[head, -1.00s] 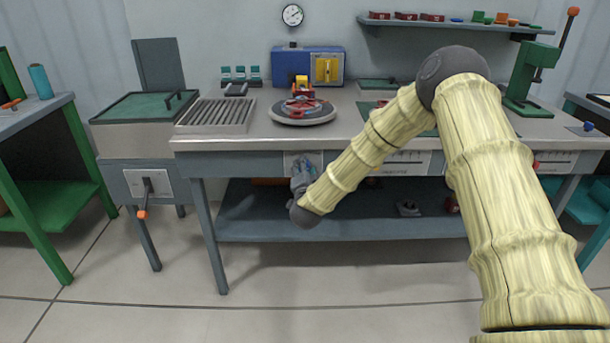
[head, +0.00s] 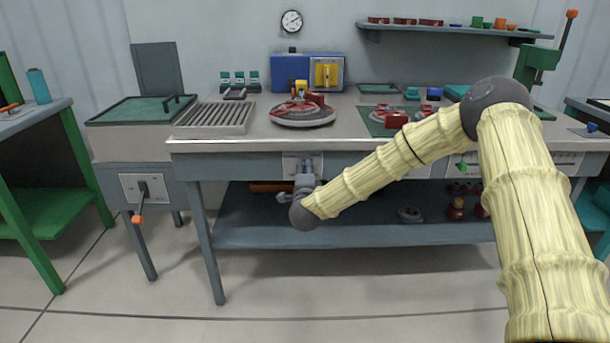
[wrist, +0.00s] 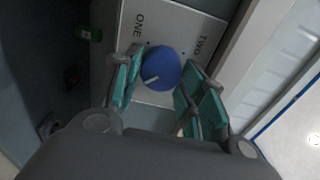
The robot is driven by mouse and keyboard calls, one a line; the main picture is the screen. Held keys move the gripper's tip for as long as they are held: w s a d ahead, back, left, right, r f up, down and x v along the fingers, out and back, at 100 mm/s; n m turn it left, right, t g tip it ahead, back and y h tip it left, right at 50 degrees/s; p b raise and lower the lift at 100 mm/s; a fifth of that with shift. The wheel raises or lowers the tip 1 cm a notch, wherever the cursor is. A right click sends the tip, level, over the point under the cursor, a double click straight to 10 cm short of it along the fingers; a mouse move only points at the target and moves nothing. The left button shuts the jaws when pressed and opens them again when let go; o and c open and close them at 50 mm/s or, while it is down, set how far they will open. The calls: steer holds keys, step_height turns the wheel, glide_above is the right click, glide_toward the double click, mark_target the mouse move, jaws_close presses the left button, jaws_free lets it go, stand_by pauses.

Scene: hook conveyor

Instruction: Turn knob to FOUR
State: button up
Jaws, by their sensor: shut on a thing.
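The blue knob (wrist: 161,68) with a short white line sits on a pale plate (wrist: 150,22) in the wrist view. The words ONE and TWO are readable on the plate; no FOUR shows. The white line lies on the knob's left side, slanting towards the lower left. My gripper (wrist: 160,75) has its teal pads on either side of the knob and is shut on it. In the head view my gripper (head: 304,180) is at the plate (head: 290,164) on the bench's front edge and hides the knob.
The bench (head: 240,146) carries a round turntable (head: 303,118), a slatted rack (head: 215,117) and a green mat with a red block (head: 397,119). A lower shelf (head: 350,232) lies under my gripper. A lever with an orange end (head: 138,218) hangs at the left.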

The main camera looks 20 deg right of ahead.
steer(key=shift+d+f, duration=0.1)
stand_by(0.3)
steer(key=o, duration=1)
steer(key=shift+o, duration=0.2)
steer(key=v, duration=1.2)
